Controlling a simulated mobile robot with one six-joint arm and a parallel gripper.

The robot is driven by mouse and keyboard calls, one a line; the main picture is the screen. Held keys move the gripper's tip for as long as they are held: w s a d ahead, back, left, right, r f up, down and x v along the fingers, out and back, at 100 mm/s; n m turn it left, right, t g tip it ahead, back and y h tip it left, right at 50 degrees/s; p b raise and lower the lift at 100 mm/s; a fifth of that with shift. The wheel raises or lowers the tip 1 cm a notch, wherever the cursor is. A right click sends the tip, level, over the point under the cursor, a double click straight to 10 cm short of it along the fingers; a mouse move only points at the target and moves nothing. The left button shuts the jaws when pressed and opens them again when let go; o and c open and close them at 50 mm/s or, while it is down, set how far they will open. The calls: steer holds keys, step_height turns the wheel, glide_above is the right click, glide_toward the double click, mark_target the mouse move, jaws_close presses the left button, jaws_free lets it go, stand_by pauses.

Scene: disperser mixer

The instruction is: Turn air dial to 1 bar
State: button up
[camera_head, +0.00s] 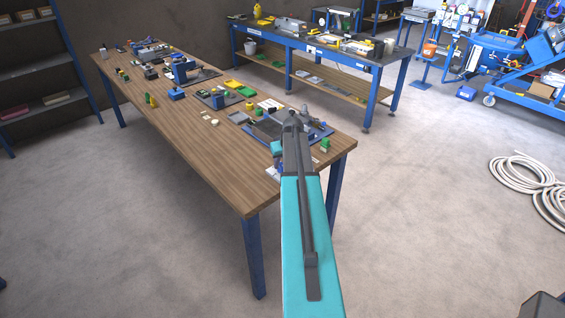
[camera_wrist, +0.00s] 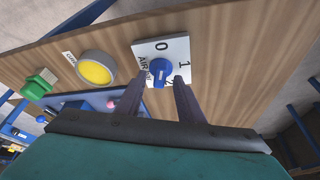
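The air dial (camera_wrist: 160,71) is a blue knob on a white square plate (camera_wrist: 178,48) in the wrist view. The plate carries a "0" at its top, a "1" at its right and "AIR" on its left side. Its other markings are partly hidden by a finger. The knob's exact setting is too small to tell. My gripper (camera_wrist: 159,80) is open, with its two dark fingers below and to either side of the knob. I cannot tell whether they touch it. In the head view my arm hides the dial and most of the gripper.
A yellow round button (camera_wrist: 96,69) and a green block (camera_wrist: 38,84) lie left of the dial. The wooden workbench (camera_head: 205,150) holds several small devices. A blue-framed bench (camera_head: 300,52) stands behind it. The floor (camera_head: 430,200) at right is open, with a coiled hose (camera_head: 528,178).

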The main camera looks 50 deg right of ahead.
steer(key=shift+w+f, duration=0.15)
steer(key=shift+f, duration=0.25)
steer(key=shift+c, duration=0.2)
jaws_close()
